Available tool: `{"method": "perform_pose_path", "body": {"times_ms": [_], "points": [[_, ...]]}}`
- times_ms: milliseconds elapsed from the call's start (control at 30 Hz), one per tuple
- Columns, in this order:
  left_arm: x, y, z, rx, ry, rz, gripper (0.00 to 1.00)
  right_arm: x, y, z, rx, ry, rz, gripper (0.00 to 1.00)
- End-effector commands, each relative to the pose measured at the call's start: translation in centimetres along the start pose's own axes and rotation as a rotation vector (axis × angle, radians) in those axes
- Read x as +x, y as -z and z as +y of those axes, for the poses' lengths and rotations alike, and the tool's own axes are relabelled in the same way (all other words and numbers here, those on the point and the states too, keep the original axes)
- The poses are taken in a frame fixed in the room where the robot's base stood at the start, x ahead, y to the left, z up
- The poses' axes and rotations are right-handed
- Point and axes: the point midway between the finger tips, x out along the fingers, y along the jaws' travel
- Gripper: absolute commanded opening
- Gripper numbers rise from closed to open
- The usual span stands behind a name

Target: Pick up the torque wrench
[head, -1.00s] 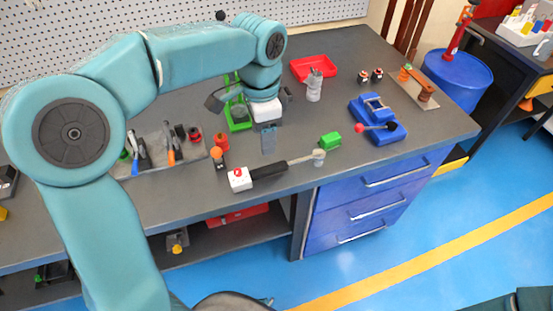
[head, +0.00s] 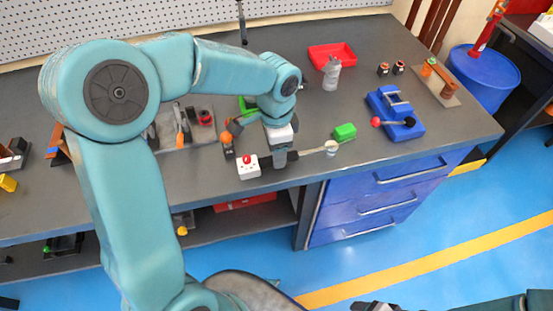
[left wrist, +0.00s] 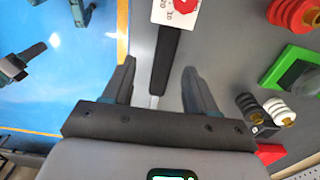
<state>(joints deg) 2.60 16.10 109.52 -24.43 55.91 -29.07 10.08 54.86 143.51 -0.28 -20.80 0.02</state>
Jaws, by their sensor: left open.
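The torque wrench has a black handle (left wrist: 166,58) and a thin metal shaft (head: 312,151) with a round pale head (head: 331,147). It lies along the front of the bench. My left gripper (head: 280,160) is low over the handle and hides part of it in the head view. In the left wrist view my left gripper (left wrist: 160,68) is open, with the handle between its spread fingers and a gap on both sides. Contact with the bench cannot be judged. A dark part that may be my right gripper (head: 375,306) shows at the bottom edge of the head view; its jaws are unclear.
A white block with a red button (head: 249,168) stands at the handle's left end. A green block (head: 344,131) is behind the shaft. A blue bender (head: 396,115) with a red-knobbed lever stands to the right. A red tray (head: 332,56) lies behind. The bench's front edge is close.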

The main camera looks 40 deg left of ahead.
Motion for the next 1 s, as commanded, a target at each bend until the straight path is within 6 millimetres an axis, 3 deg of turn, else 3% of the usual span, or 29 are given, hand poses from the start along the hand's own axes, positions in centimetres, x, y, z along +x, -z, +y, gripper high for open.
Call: {"method": "perform_pose_path", "body": {"times_ms": [233,533,567,733,1000], "points": [[4.0,0.1,-0.5,0.0,-0.003,-0.004,0.57,-0.1,0.0,0.0,0.0,0.0,0.0,0.69],[4.7,0.3,-0.6,0.0,-0.001,-0.001,0.57,-0.1,0.0,0.0,0.0,0.0,0.0,0.69],[4.7,0.3,-0.6,0.0,-0.001,0.0,0.54,-0.1,0.0,0.0,0.0,0.0,0.0,0.69],[4.7,0.3,-0.6,0.0,0.0,0.0,0.0,-0.1,0.0,0.0,0.0,0.0,0.0,0.69],[4.6,0.3,-0.6,0.0,0.001,0.001,0.0,-0.1,0.0,0.0,0.0,0.0,0.0,0.69]]}}
